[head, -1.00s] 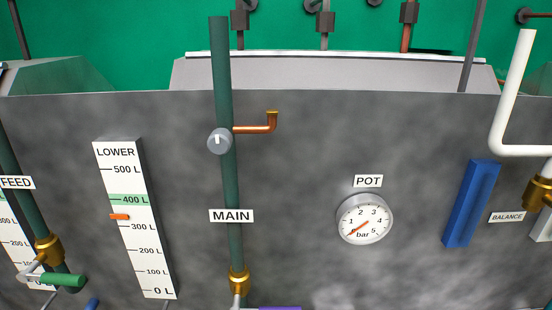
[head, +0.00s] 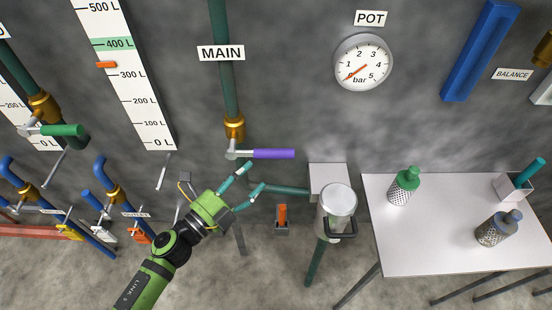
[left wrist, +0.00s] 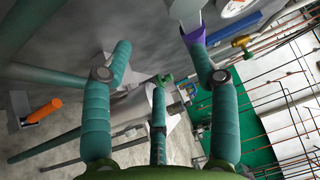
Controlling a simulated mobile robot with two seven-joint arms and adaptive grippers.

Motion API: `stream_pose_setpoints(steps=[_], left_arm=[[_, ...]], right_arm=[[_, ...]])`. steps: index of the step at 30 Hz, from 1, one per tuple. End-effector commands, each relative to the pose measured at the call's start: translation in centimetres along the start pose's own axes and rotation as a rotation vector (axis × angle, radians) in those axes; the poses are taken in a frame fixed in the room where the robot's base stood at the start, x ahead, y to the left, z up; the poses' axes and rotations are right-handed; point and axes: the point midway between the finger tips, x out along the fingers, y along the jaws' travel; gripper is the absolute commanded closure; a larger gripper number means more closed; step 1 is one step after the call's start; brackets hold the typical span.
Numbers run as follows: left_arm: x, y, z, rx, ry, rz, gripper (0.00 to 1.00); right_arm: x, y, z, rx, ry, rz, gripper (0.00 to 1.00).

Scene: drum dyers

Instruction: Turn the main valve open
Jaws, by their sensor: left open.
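The main valve shows in the head view as a brass body (head: 235,128) on the green pipe under the MAIN label (head: 221,53). Its purple lever handle (head: 272,154) points right, crosswise to the upright pipe. My left gripper (head: 254,177) is open and empty, just below and left of the handle, its fingers pointing up and right. In the left wrist view the spread fingers (left wrist: 158,62) show with nothing between them, and the purple handle (left wrist: 223,33) lies beside the right finger. Contact cannot be told. My right gripper is not in view.
The POT gauge (head: 363,62) hangs on the wall to the right. A metal pot (head: 337,207) stands right of the gripper. A white table (head: 430,252) holds bottles. An orange-handled item (head: 282,215) is below the handle. Blue pipes and valves (head: 100,170) crowd the left.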

Motion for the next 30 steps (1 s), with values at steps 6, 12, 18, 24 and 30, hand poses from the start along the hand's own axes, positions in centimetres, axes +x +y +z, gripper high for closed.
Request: stream_pose_setpoints(steps=[6,12,18,24,30], left_arm=[[1.0,-3.2,-1.7,0.114,0.071,-0.058,0.4],[3.8,-3.6,-1.8,0.111,0.068,-0.059,0.4],[6.5,-3.5,-2.0,0.109,0.067,-0.056,0.4],[7.5,-3.3,-2.1,0.109,0.068,-0.054,0.4],[7.5,-3.2,-2.1,0.109,0.068,-0.054,0.4]], right_arm=[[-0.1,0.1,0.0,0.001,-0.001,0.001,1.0],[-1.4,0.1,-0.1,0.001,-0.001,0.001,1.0],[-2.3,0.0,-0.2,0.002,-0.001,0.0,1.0],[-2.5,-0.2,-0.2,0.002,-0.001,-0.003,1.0],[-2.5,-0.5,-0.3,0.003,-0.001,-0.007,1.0]])
